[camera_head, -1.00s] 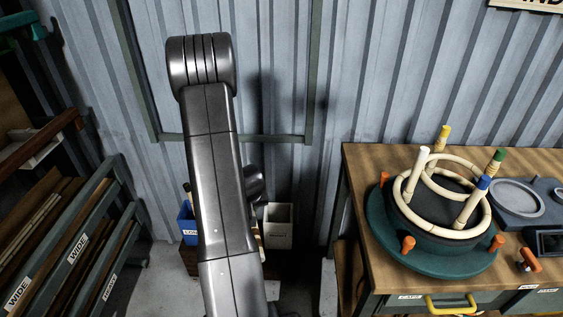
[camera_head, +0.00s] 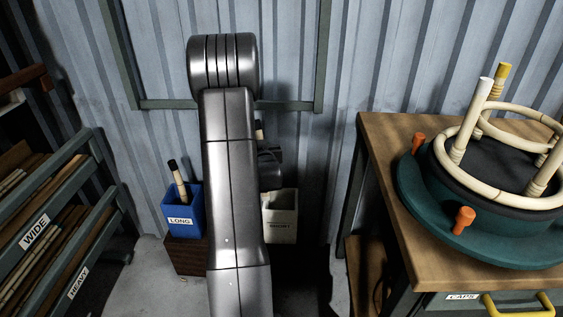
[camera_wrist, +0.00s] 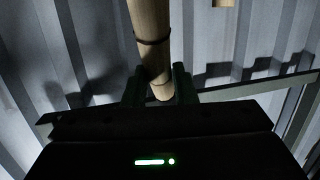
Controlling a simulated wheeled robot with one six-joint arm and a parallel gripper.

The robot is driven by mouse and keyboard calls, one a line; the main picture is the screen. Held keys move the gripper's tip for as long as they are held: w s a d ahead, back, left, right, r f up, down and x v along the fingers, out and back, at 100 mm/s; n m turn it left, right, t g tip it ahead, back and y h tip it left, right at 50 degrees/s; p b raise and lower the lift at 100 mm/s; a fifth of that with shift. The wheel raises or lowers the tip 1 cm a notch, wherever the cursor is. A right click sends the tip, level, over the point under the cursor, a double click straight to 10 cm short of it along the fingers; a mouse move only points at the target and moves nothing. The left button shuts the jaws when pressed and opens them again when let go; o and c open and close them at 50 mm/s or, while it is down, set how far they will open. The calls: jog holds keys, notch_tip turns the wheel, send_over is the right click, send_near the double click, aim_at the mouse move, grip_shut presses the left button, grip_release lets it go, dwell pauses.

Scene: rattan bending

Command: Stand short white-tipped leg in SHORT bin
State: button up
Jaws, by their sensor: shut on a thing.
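In the wrist view, my gripper (camera_wrist: 158,88) is shut on a pale rattan leg (camera_wrist: 152,42) with a dark ring. The leg's lower end shows between the fingers; its other end runs out of the top of the picture, so no white tip shows there. In the head view my arm hides most of the gripper and leg; a small pale piece (camera_head: 259,131) shows beside the arm, possibly the leg. The white SHORT bin (camera_head: 281,222) stands low against the wall, partly behind my arm, below that piece. Its inside is mostly hidden.
The blue LONG bin (camera_head: 182,220) stands left of my arm, holding a black-tipped leg (camera_head: 178,180). A workbench (camera_head: 395,215) at right carries a round green fixture (camera_head: 440,235) with a rattan frame. A rack (camera_head: 75,235) of sticks stands at left.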

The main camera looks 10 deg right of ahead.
jog(key=shift+s+d+m+t+h+b, duration=0.95)
jog(key=shift+d+t+h+b, duration=2.15)
jog(key=shift+b, duration=3.3)
notch_tip(320, 180, down, 19)
jog(key=b, duration=0.2)
jog(key=shift+w+d+r+g+y, duration=0.2)
jog(key=shift+w+d+g+y, duration=0.1)
jog(key=shift+y, duration=0.1)
jog(key=shift+m, duration=0.25)
jog(key=o, duration=1.1)
jog(key=shift+a+f, duration=0.1)
